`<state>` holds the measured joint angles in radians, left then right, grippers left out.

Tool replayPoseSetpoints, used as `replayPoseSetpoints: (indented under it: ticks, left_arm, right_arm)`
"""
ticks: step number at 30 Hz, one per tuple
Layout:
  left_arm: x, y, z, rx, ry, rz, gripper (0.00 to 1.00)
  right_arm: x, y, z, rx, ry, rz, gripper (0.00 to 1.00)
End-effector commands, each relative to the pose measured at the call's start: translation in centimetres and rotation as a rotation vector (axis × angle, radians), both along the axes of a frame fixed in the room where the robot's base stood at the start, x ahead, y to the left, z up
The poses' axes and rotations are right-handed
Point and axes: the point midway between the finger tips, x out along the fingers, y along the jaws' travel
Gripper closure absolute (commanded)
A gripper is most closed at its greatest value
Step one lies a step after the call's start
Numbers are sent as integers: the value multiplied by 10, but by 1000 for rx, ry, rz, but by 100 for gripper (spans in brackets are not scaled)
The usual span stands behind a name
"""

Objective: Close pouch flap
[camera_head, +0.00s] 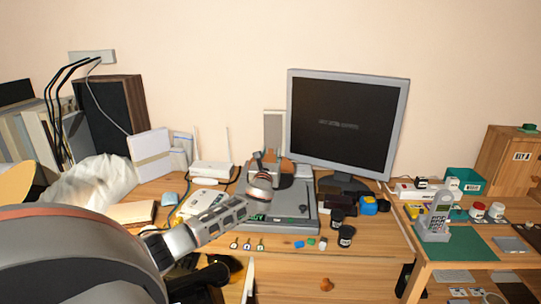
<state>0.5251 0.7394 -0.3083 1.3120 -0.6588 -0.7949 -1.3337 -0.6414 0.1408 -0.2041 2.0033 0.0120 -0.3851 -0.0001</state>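My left arm comes in from the lower left, and its gripper (266,157) is over the middle of the desk. Its dark fingers are small and partly merge with what lies behind, so I cannot tell whether they are open or shut. A brown, pouch-like item (287,168) is directly behind and beside the fingers, below the left edge of the monitor. The gripper hides part of it. I cannot make out its flap, or whether the fingers touch it. My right gripper is not in view.
A grey flat device (300,215) lies under the gripper. The monitor (345,120) stands behind to the right. Black jars (345,235) and small coloured blocks are on the desk. A white router (210,170) stands behind. The front right of the desk (370,275) is mostly clear.

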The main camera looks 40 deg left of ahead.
Motion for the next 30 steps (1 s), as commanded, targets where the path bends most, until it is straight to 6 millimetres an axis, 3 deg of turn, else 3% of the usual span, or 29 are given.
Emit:
replayPoseSetpoints:
  ticks: [8, 21, 30]
  left_arm:
    - [-16, -12, -1, 1, -1, -2, 68]
    - [-79, -59, -11, -2, 3, -2, 68]
    - [-96, -72, -13, -1, 2, 0, 68]
  right_arm:
    - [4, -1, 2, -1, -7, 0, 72]
    - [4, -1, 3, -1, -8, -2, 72]
    - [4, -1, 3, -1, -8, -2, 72]
